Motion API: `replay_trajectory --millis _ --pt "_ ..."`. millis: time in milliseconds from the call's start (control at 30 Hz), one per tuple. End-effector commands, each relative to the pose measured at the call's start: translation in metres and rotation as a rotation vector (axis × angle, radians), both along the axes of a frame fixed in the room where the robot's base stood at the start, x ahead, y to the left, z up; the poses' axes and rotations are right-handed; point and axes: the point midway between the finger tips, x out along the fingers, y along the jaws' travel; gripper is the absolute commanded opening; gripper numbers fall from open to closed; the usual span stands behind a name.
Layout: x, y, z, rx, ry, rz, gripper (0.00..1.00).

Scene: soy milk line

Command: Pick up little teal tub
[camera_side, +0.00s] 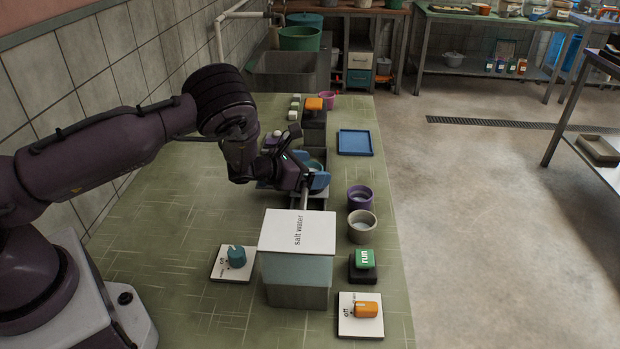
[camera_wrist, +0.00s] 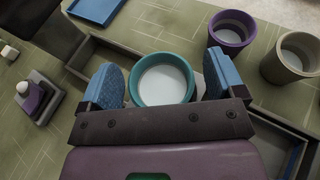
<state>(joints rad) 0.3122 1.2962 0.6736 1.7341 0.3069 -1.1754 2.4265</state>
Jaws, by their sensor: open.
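The little teal tub (camera_wrist: 162,79) is round with a teal rim and a pale white content. In the wrist view it sits between the two blue pads of my gripper (camera_wrist: 164,82), with a gap visible on the right and a narrower one on the left. My gripper is open around it. In the side view the tub (camera_side: 315,166) shows only in part, behind my gripper (camera_side: 305,180), which is low over a dark tray-like holder. The tub's lower part is hidden by my gripper.
A purple tub (camera_side: 360,198) and a beige tub (camera_side: 362,226) stand to the right. A salt water tank (camera_side: 296,270) stands nearer the camera, close to my gripper. A blue tray (camera_side: 355,142), a green run button (camera_side: 364,260) and two knobs are also on the table.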

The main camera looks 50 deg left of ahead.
Motion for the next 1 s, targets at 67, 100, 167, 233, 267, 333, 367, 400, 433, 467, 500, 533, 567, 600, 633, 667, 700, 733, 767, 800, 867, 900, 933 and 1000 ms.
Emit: replay_trajectory --millis 67,100,167,233,267,333,367,400,433,467,500,533,567,600,633,667,700,733,767,800,867,900,933,1000 --pt "0.000 0.000 0.000 -0.001 0.000 0.001 0.88" --pt "0.000 0.000 0.000 -0.001 0.000 0.001 0.88" --pt "0.000 0.000 0.000 -0.001 0.000 0.001 0.84" --pt "0.000 0.000 0.000 -0.001 0.000 0.001 0.68" --pt "0.000 0.000 0.000 -0.001 0.000 0.001 0.61" --pt "0.000 0.000 0.000 -0.001 0.000 0.001 0.45" --pt "0.000 0.000 0.000 0.000 0.000 0.001 0.38" --pt "0.000 0.000 0.000 0.000 0.000 0.001 0.34" --pt "0.000 0.000 0.000 0.000 0.000 0.001 0.34" --pt "0.000 0.000 0.000 0.000 0.000 0.001 0.30" --pt "0.000 0.000 0.000 0.000 0.000 0.001 0.30" --pt "0.000 0.000 0.000 0.000 0.000 0.001 0.30" --pt "0.000 0.000 0.000 0.000 0.000 0.001 0.30" --pt "0.000 0.000 0.000 0.000 0.000 0.000 0.30" --pt "0.000 0.000 0.001 0.000 -0.001 0.000 0.30" --pt "0.000 0.000 0.001 0.000 -0.001 0.000 0.30" --pt "0.000 0.000 0.002 0.000 -0.001 0.000 0.30" --pt "0.000 0.000 0.003 0.000 -0.001 0.000 0.30" --pt "0.000 0.000 0.005 0.000 -0.001 0.001 0.30" --pt "0.000 0.000 0.008 0.001 -0.002 0.001 0.30" --pt "0.000 0.000 0.014 0.000 -0.003 0.000 0.30" --pt "0.000 0.000 0.020 -0.001 -0.003 -0.001 0.30" --pt "0.000 0.000 0.025 -0.001 -0.004 0.000 0.30" --pt "-0.003 0.000 0.038 0.000 -0.003 0.001 0.30"
